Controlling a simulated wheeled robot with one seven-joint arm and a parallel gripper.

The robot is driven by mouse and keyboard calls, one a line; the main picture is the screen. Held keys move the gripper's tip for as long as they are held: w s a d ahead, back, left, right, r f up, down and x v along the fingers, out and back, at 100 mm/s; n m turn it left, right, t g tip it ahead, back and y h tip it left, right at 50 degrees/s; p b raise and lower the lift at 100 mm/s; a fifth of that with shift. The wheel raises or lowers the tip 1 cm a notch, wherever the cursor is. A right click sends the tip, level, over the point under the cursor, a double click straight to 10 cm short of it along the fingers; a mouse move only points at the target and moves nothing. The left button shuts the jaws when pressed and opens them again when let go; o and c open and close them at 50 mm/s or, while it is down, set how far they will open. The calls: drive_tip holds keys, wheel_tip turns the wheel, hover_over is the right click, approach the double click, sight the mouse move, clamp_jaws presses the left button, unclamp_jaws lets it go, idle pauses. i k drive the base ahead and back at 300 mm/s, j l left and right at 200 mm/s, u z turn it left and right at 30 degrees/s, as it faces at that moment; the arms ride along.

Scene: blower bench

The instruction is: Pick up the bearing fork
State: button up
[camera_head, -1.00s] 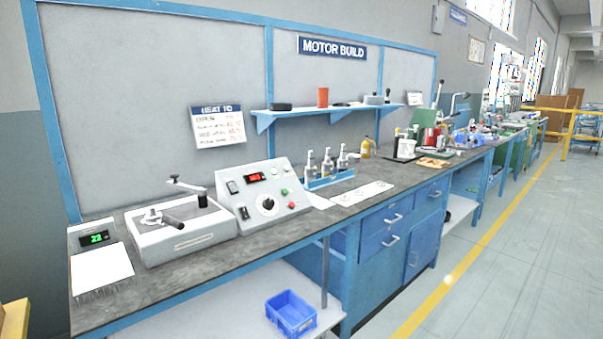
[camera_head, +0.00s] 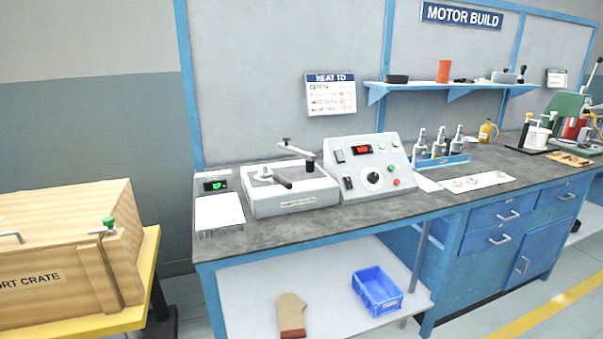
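I cannot make out a bearing fork for certain in the head view. The induction-heater-like grey box (camera_head: 292,200) on the bench carries a ring-shaped metal part and a dark-handled bar on its top. Small parts lie on a white sheet (camera_head: 478,182) right of the control panel, too small to identify. Small dark items lie on the wall shelf (camera_head: 450,91), also unclear. My gripper is not in view.
The grey workbench (camera_head: 345,226) has a control panel (camera_head: 367,168) and a white-topped scale (camera_head: 218,211). An oven mitt (camera_head: 291,314) and a blue bin (camera_head: 377,291) lie on the lower shelf. A wooden crate (camera_head: 60,240) stands on a yellow stand at left.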

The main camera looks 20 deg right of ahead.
sight(281, 180)
drive_tip(key=i+j+z, duration=0.15)
drive_tip(key=i+j, duration=2.1)
drive_tip(key=i, duration=0.05)
